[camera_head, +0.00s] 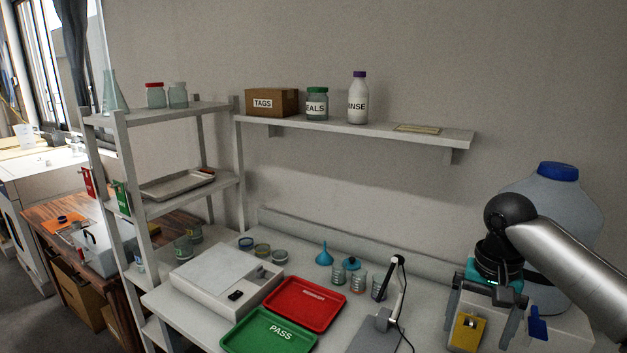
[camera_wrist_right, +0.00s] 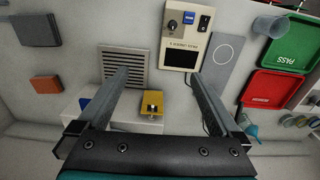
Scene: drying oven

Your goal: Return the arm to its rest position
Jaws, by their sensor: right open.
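My right arm enters from the right in the head view. My right gripper (camera_head: 490,318) points down over the right end of the bench, in front of a large blue-capped bottle (camera_head: 560,215). In the wrist view my right gripper (camera_wrist_right: 160,76) has its two fingers spread wide, with nothing held between them. A yellow block with a small knob (camera_wrist_right: 152,105) lies beyond the gap between the fingers; it also shows in the head view (camera_head: 467,332). It appears apart from the fingers. My left gripper is in neither view.
A green PASS tray (camera_head: 243,333) and a red tray (camera_head: 325,293) lie on the bench. A lamp-like stand (camera_head: 392,290) stands left of my gripper. A wall shelf (camera_head: 350,131) holds a box and bottles. A vent grille (camera_wrist_right: 124,60) and control panel (camera_wrist_right: 186,35) show below the gripper.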

